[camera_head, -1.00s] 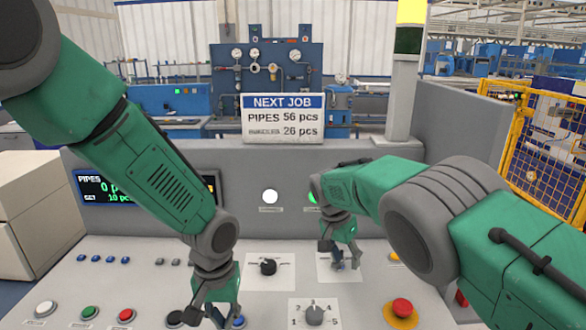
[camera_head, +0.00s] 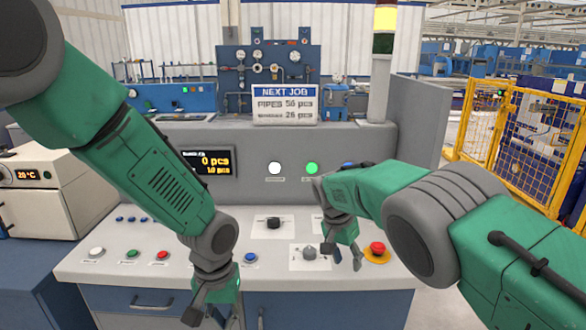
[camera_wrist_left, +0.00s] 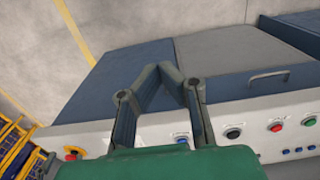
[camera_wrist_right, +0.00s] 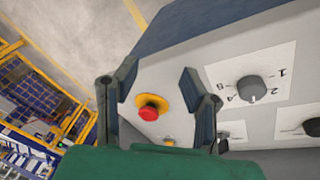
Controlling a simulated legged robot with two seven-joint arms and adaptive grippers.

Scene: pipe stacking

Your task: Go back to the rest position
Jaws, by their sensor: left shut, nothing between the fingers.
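My left gripper (camera_head: 213,312) hangs low in front of the grey control console (camera_head: 75,268), overlapping its blue drawer fronts in the head view. In the left wrist view its fingertips (camera_wrist_left: 168,68) come together with nothing between them. My right gripper (camera_head: 346,258) hangs near the console's front right, beside the red emergency button (camera_head: 377,247). In the right wrist view its fingers (camera_wrist_right: 158,76) are apart and empty, with the red button seen between them. I cannot tell how high it is above the panel.
The console carries a rotary knob (camera_head: 309,252), coloured buttons and a lit display (camera_head: 212,162). A NEXT JOB sign (camera_head: 285,105) and a signal tower (camera_head: 382,65) stand behind. A white oven-like box (camera_head: 50,185) is left; a yellow fence (camera_head: 540,140) is right.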

